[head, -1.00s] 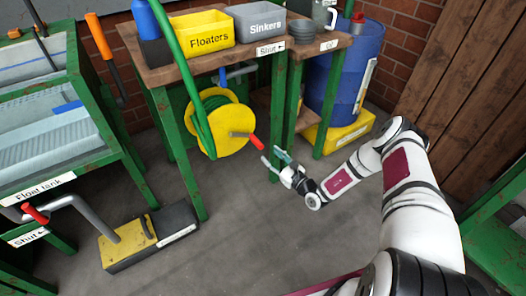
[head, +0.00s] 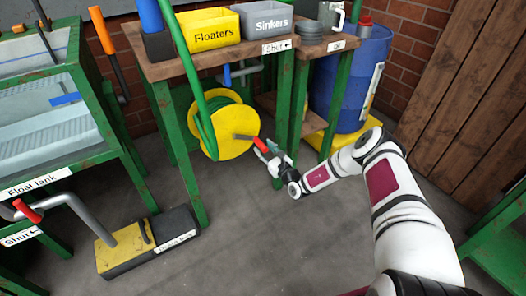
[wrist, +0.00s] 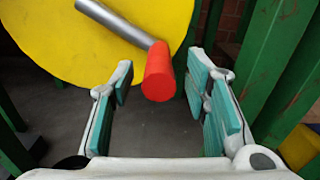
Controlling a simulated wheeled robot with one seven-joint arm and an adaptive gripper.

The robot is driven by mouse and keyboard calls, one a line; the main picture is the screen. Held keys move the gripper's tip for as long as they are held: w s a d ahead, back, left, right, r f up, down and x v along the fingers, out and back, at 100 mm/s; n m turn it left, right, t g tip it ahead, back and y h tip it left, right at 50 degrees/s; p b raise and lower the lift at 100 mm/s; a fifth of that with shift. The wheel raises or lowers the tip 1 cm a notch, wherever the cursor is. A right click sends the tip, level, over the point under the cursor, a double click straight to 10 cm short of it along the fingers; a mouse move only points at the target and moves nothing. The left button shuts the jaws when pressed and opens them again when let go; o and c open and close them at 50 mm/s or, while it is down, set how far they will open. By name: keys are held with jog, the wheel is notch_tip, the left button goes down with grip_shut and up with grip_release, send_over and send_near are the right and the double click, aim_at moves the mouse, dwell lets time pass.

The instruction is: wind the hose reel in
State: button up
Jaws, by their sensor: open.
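The hose reel (head: 232,138) is a yellow disc with green hose wound behind it, mounted under the wooden bench. Its grey crank arm ends in a red handle (head: 261,145), pointing to the lower right. In the wrist view the red handle (wrist: 158,72) points toward me, between and just beyond the fingertips. My gripper (head: 267,156) is at the handle in the head view. In the wrist view my gripper (wrist: 158,85) is open, with teal pads on both sides of the handle. The handle is nearer the right finger. No clear contact shows.
A green bench leg (wrist: 285,75) stands close on the right in the wrist view. The bench top holds a yellow Floaters bin (head: 208,30) and a grey Sinkers bin (head: 266,21). A blue drum (head: 347,82) stands behind.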

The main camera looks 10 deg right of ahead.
jog(key=shift+w+a, duration=0.25)
jog(key=shift+w, duration=0.45)
grip_shut()
jog(key=shift+s, duration=0.1)
